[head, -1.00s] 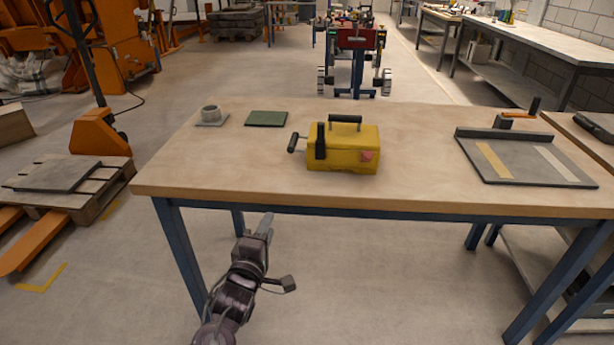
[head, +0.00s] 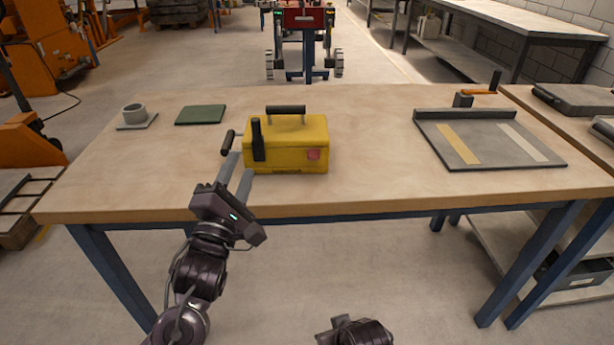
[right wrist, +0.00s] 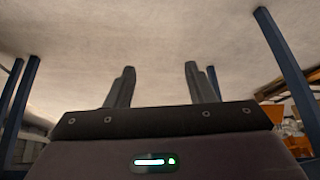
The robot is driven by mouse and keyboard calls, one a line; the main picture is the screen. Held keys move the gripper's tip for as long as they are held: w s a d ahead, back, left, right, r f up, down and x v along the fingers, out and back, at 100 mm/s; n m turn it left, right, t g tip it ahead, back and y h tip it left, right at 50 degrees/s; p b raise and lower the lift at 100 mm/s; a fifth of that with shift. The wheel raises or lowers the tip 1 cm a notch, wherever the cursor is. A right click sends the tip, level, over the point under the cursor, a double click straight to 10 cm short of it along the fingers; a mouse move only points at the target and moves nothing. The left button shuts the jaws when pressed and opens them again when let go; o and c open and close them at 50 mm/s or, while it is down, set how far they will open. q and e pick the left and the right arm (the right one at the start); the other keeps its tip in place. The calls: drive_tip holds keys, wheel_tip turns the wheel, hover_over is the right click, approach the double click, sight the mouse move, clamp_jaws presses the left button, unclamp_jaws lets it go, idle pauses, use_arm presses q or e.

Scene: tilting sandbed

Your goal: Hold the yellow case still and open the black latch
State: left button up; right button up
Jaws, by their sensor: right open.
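The yellow case (head: 290,148) stands upright on the wooden table, left of the middle. It has a black top handle (head: 286,110), a black side handle (head: 228,142) at its left, and a pink square on its front. The black latch (head: 258,139) stands upright on its front left. My left gripper (head: 238,174) is open, its two fingers pointing up at the left side of the case; whether they touch it is unclear. My right gripper (right wrist: 158,88) is open and empty in the right wrist view; in the head view only part of my right arm shows, below the table's front edge.
A grey cup-like piece on a small plate (head: 136,117) and a green pad (head: 201,114) lie at the back left. A grey board (head: 490,140) with yellow and white strips lies at the right. The table (head: 370,150) is clear between case and board.

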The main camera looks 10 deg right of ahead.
drive_tip(key=w+a+r+m+t, duration=0.1)
drive_tip(key=w+r+t, duration=0.2)
drive_tip(key=r, duration=0.5)
drive_tip(key=w+a+r+m+t+h, duration=0.1)
drive_tip(key=w+r+t, duration=0.2)
drive_tip(key=w+r, duration=0.3)
drive_tip(key=w+a+r+m+t, duration=0.1)
drive_tip(key=w+r+t, duration=0.3)
drive_tip(key=r, duration=0.7)
drive_tip(key=shift+w+a+r+m, duration=0.2)
drive_tip(key=shift+a+r+m, duration=0.15)
drive_tip(key=shift+a, duration=0.25)
wheel_tip(320, 180, up, 6)
drive_tip(key=w+d+r+t+h, duration=0.1)
drive_tip(key=w+d+t+h, duration=0.1)
drive_tip(key=h, duration=0.1)
drive_tip(key=w, duration=0.4)
drive_tip(key=w+d, duration=0.1)
drive_tip(key=w, duration=0.2)
drive_tip(key=shift+w+f, duration=0.1)
drive_tip(key=shift+f, duration=0.15)
